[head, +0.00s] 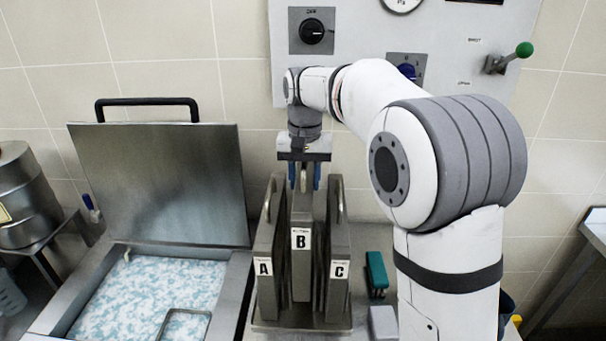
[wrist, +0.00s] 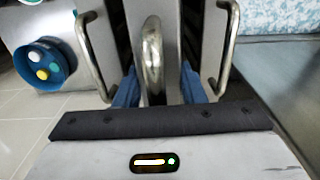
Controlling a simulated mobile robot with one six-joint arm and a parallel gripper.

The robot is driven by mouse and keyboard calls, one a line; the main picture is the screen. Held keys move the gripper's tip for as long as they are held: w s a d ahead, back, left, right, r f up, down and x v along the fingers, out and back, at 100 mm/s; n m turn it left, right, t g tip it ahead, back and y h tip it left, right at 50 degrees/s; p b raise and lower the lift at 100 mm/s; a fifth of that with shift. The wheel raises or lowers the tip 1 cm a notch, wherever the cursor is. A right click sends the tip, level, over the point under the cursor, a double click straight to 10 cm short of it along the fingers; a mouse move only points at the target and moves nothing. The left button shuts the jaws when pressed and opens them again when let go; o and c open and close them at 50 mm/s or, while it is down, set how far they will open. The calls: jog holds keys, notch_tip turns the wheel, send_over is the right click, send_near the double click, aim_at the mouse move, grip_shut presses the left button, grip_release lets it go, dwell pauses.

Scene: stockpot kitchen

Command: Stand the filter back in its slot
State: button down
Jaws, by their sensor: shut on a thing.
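My gripper (head: 304,176) points down with its blue fingers closed on the looped handle of filter B (head: 301,240). In the wrist view the fingers (wrist: 158,88) sit on both sides of the metal handle (wrist: 152,50). Filter B is a grey upright plate between filter A (head: 264,268) and filter C (head: 339,272). Its label and lower edge show higher than those of its neighbours, so it looks raised. The slotted rack base (head: 300,325) lies under the filters. The slot under B and any contact with the base are hidden.
The handles of A and C stand close on both sides of my gripper. A vat (head: 150,290) of cloudy liquid with a raised lid (head: 160,185) is at the left. A green-handled tool (head: 377,272) lies right of the rack. A control panel (head: 350,40) is behind.

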jog(key=shift+f+b, duration=1.7)
jog(key=shift+f, duration=1.3)
jog(key=shift+f+b, duration=0.4)
jog(key=shift+f, duration=0.4)
jog(key=c, duration=1.1)
grip_release()
jog(key=shift+o, duration=1.3)
jog(key=shift+s+f, duration=0.1)
